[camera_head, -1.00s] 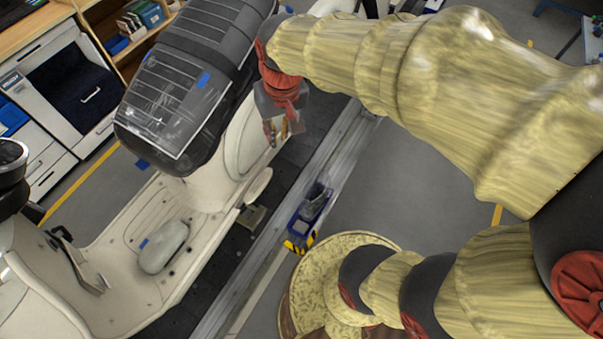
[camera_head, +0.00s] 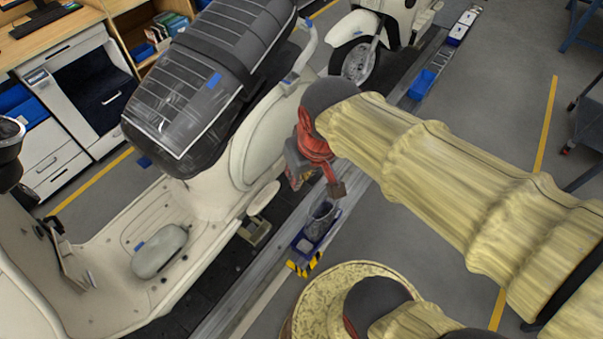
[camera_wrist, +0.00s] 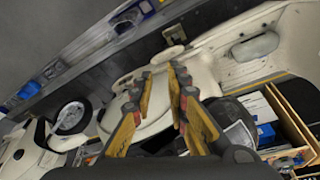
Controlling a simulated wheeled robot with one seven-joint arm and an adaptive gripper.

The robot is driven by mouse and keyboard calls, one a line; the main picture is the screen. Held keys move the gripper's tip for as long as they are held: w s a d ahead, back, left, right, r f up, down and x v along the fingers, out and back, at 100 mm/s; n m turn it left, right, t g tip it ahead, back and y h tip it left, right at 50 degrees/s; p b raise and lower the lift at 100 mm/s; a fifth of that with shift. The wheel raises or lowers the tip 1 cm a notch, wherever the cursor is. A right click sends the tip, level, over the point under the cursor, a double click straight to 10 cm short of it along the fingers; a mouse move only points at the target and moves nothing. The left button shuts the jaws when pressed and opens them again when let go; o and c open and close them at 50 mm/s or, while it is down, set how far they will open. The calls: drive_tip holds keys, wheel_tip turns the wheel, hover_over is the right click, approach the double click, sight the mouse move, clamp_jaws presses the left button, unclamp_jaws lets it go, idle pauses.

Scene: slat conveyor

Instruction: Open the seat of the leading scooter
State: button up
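The nearer white scooter (camera_head: 220,165), ahead of a second one, has a black seat (camera_head: 235,45) with a clear plastic cover over its front end. The seat appears to lie down on the body. My gripper (camera_head: 318,192) is beside the scooter's right flank, below the seat's level in the picture and apart from it. In the wrist view my gripper (camera_wrist: 163,72) has its two fingers parted with nothing between them. The scooter's pale footboard (camera_wrist: 285,50) is behind them; a dark shape partly hidden by the right finger may be the seat.
A second scooter (camera_head: 392,22) stands behind on the conveyor line. A blue bin with a dark item (camera_head: 318,222) sits at the conveyor edge under my gripper. Another blue bin (camera_head: 421,84) is farther back. Drawers (camera_head: 50,160) stand at left; the floor at right is mostly clear.

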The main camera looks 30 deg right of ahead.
drive_tip(key=shift+t, duration=0.9)
drive_tip(key=s+f+b, duration=0.3)
drive_tip(key=b, duration=0.4)
drive_tip(key=shift+s+a+f, duration=0.1)
drive_tip(key=shift+a+f, duration=0.05)
drive_tip(key=shift+a, duration=0.05)
drive_tip(key=shift+c, duration=1)
